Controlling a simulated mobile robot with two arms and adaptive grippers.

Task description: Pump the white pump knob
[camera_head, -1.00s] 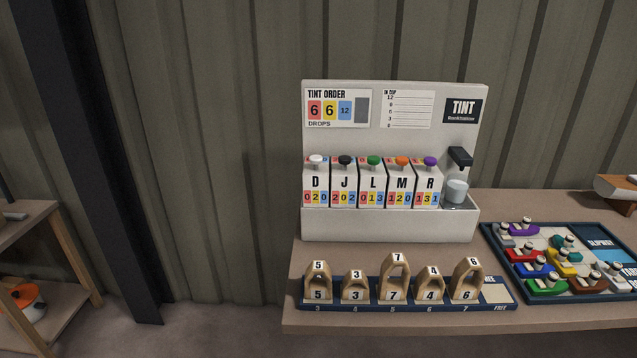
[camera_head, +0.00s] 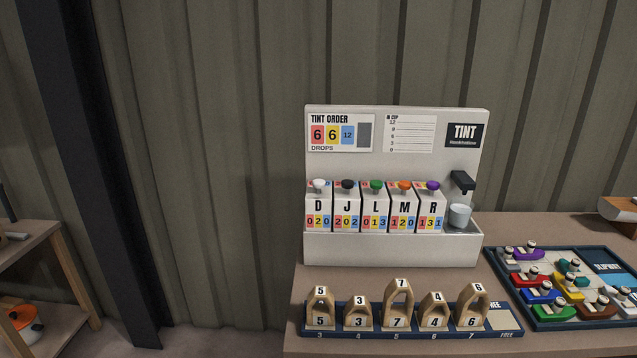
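The white pump knob (camera_head: 319,184) sits on top of the leftmost canister, marked D (camera_head: 318,208), in the tint dispenser (camera_head: 393,250). Black (camera_head: 348,184), green (camera_head: 376,184), orange (camera_head: 404,185) and purple (camera_head: 432,185) knobs stand in a row to its right, on canisters J, L, M and R. A white cup (camera_head: 459,215) stands under the dark spout (camera_head: 462,181) at the dispenser's right. The order card (camera_head: 341,133) reads 6, 6 and 12 on coloured patches. Neither of my grippers is in view.
A rack of numbered wooden blocks (camera_head: 398,309) stands in front of the dispenser on the workbench (camera_head: 300,287). A dark tray of coloured pieces (camera_head: 567,323) lies to the right. A wooden shelf (camera_head: 57,252) and a dark post (camera_head: 100,180) are at the left.

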